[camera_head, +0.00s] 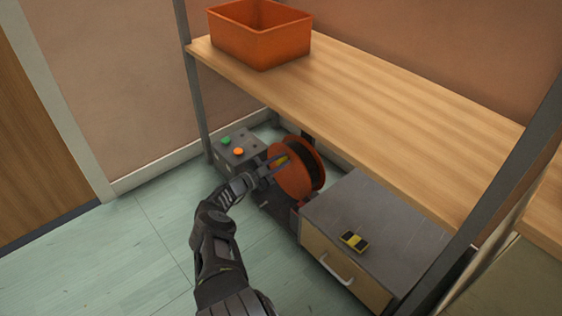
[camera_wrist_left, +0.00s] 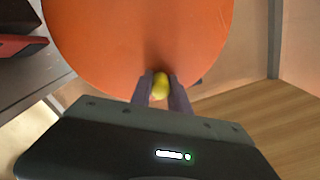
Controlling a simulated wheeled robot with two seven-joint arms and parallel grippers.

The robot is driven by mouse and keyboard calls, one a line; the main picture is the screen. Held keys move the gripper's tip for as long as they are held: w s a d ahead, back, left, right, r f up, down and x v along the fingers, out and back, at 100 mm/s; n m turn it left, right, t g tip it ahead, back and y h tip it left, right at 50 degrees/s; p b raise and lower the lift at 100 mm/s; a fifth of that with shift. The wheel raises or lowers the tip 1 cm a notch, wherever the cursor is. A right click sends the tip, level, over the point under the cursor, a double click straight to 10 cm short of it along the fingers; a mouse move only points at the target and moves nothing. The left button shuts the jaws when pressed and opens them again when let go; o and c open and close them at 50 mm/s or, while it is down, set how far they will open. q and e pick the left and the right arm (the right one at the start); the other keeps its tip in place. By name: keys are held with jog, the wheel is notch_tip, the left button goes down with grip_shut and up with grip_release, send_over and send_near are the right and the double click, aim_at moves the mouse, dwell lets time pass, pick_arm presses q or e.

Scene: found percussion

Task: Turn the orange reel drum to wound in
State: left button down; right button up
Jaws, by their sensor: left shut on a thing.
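The orange reel drum (camera_head: 294,182) stands upright under the wooden shelf, between a grey button box and a drawer cabinet. Its orange face fills the top of the left wrist view (camera_wrist_left: 140,40). A small yellow knob (camera_wrist_left: 160,86) sits near the rim of that face. My left gripper (camera_head: 270,168) is shut on the yellow knob, with one finger on each side of it in the left wrist view (camera_wrist_left: 161,92). In the head view the fingers partly hide the knob. My right gripper is not in view.
A grey box (camera_head: 240,150) with a green and an orange button stands left of the drum. The cabinet (camera_head: 365,222) with a drawer handle stands right, a yellow-black object (camera_head: 354,240) on top. The shelf (camera_head: 370,110) overhead carries an orange bin (camera_head: 260,40). Floor at left is clear.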

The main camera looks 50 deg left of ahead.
pick_arm(q)
jog(key=c, duration=1.3)
grip_release()
jog(key=shift+o, duration=0.2)
jog(key=s+p, duration=0.4)
jog(key=s, duration=0.2)
jog(key=shift+s+d+r, duration=0.1)
jog(key=shift+s+r, duration=0.05)
jog(key=shift+s, duration=0.2)
jog(key=shift+s+f+p, duration=0.2)
jog(key=shift+s+p, duration=0.1)
jog(key=shift+s, duration=0.25)
